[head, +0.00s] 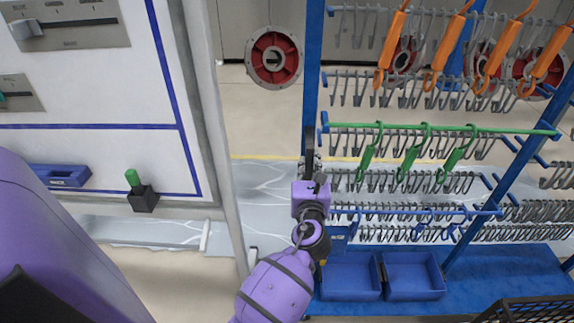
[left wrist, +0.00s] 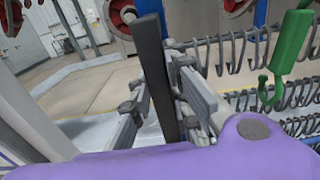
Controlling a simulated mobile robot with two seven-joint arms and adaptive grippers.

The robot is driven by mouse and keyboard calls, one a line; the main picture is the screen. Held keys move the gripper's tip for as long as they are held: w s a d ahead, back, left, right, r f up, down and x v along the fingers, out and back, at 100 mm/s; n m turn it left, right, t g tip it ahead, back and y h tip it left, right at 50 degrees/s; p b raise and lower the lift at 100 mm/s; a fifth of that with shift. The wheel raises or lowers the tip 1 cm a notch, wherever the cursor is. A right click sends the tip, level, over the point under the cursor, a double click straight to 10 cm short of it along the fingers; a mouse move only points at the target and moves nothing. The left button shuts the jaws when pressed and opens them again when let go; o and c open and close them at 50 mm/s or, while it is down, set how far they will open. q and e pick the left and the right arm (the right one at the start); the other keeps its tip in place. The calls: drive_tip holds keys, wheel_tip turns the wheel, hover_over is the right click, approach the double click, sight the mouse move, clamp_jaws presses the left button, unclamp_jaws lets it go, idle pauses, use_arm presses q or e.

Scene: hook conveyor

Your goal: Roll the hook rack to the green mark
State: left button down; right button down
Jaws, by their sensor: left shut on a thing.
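The hook rack (head: 311,90) has a blue frame with rows of grey hooks and fills the right half of the head view. My left gripper (head: 311,166) is at its left upright. In the left wrist view, the fingers of my left gripper (left wrist: 162,98) are shut around a dark upright bar (left wrist: 152,65), the handle bar of the rack. Rack hooks (left wrist: 225,55) show just right of it. The rack's wheels are hidden. I cannot make out a green mark on the floor. My right gripper is not in view.
Orange hooks (head: 503,48) and green hooks (head: 412,152) hang on the rack; blue bins (head: 415,276) sit on its base. A white panel (head: 85,160) with a grey post (head: 212,110) stands left. Red round parts (head: 274,58) are behind. Pale floor (head: 255,125) is open between.

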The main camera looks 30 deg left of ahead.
use_arm(q)
drive_tip(key=w+d, duration=0.3)
drive_tip(key=d, duration=0.2)
drive_tip(key=shift+w+d+f, duration=0.15)
drive_tip(key=shift+w+d, duration=0.15)
drive_tip(key=shift+d, duration=0.1)
drive_tip(key=shift+s+a, duration=0.1)
drive_tip(key=c, duration=1.6)
unclamp_jaws()
drive_tip(key=shift+c, duration=0.2)
drive_tip(key=v, duration=1.2)
